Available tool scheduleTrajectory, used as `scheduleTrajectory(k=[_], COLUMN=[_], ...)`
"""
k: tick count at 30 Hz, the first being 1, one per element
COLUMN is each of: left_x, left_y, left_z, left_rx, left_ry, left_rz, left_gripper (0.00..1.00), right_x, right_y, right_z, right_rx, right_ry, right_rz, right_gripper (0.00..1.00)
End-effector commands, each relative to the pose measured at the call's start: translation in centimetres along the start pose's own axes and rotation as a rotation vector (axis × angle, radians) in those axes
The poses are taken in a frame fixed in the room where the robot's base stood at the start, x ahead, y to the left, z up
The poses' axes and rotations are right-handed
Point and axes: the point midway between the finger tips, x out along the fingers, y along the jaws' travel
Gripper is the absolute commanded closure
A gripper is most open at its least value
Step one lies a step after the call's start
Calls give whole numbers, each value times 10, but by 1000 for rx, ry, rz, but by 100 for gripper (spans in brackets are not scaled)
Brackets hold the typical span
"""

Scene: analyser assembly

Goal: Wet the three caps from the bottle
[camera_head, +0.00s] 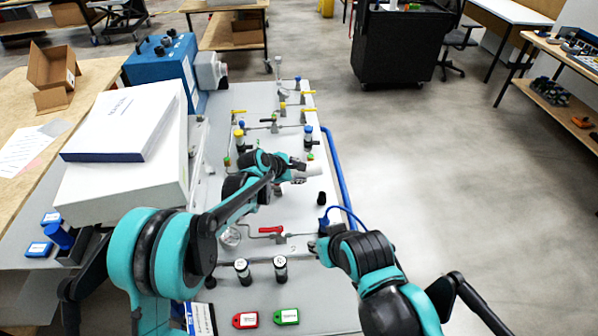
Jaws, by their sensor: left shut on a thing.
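My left gripper (297,172) reaches over the middle of the grey analyser panel (300,215). It is shut on a small white object (314,171), which looks like the bottle and points to the right; the fingers hide part of it. A small black cap-like piece (322,198) stands on the panel below and to the right of it. My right gripper (318,244) is low over the panel's front right part, and its fingers are too small and dark to read. I cannot make out three separate caps for certain.
Valves with yellow handles (308,111) line the panel's far part. A red-handled valve (271,230) lies in front. Two dark vials (280,268) stand near the front edge, with red (245,320) and green (286,316) tags. A blue tube (338,175) runs along the right edge.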

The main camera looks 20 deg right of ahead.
Motion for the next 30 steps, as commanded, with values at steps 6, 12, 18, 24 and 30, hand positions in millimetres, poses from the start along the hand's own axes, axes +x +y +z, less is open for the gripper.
scheduleTrajectory(k=[6,12,18,24,30], left_x=[0,0,-10,-25,-35], left_y=[0,0,8,20,28], left_z=[0,0,7,17,24], left_rx=[0,0,0,0,0], left_ry=[0,0,0,0,0], left_rz=[0,0,0,0,0], left_gripper=[100,100,100,100,100], right_x=[0,0,-8,-20,-27], right_y=[0,0,0,0,0], right_z=[0,0,-6,-14,-20], right_rx=[0,0,0,0,0], right_ry=[0,0,0,0,0], right_rz=[0,0,0,0,0], right_gripper=[66,66,66,66,66])
